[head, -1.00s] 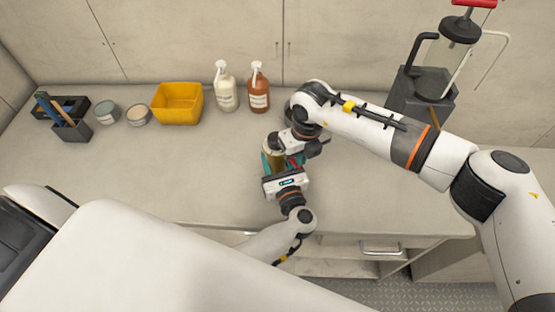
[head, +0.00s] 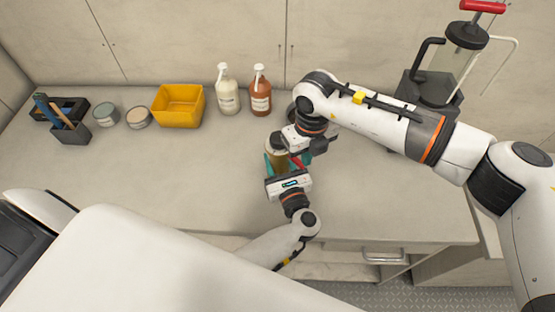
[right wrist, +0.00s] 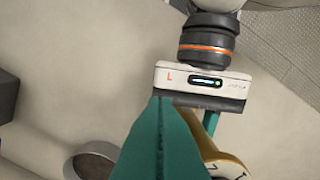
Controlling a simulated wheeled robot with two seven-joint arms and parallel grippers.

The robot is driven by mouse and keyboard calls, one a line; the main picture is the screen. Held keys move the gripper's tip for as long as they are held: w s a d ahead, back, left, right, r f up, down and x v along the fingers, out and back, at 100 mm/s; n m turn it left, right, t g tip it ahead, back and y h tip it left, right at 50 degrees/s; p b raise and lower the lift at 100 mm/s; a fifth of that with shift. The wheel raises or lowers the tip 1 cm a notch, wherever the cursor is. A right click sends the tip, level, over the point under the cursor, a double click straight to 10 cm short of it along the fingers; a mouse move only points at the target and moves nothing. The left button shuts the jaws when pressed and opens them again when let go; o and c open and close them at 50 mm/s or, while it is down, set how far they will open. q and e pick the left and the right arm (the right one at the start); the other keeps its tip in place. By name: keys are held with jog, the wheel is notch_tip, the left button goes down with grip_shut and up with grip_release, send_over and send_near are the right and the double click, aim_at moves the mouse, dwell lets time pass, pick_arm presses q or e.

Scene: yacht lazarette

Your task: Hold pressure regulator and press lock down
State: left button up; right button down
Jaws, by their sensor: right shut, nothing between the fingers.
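The pressure regulator (head: 277,156) is a brass-coloured body in the middle of the counter, partly hidden by both grippers. In the right wrist view its brass edge and pale dial (right wrist: 228,166) show at the bottom. A small red part (head: 297,162) shows beside it; I cannot tell whether it is the lock. My left gripper (head: 277,165) comes from the front with its teal fingers around the regulator. Its white body, marked L, also shows in the right wrist view. My right gripper (right wrist: 163,135) is shut and empty, its teal fingers together above and beside the regulator.
A white spray bottle (head: 227,92), a brown spray bottle (head: 260,92), a yellow bin (head: 178,106), two tins and a dark tool holder (head: 68,125) line the back. A dark pump-like unit (head: 440,75) stands at the back right. The counter's left middle is clear.

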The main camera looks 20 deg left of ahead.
pick_arm(q)
jog(key=o, duration=1.3)
jog(key=shift+w, duration=0.1)
jog(key=shift+c, duration=0.2)
pick_arm(e)
jog(key=shift+w+a, duration=0.1)
jog(key=shift+r, duration=0.1)
pick_arm(q)
jog(key=v, duration=0.7)
jog(key=shift+s+d, duration=0.15)
jog(key=shift+s, duration=0.15)
jog(key=o, duration=0.5)
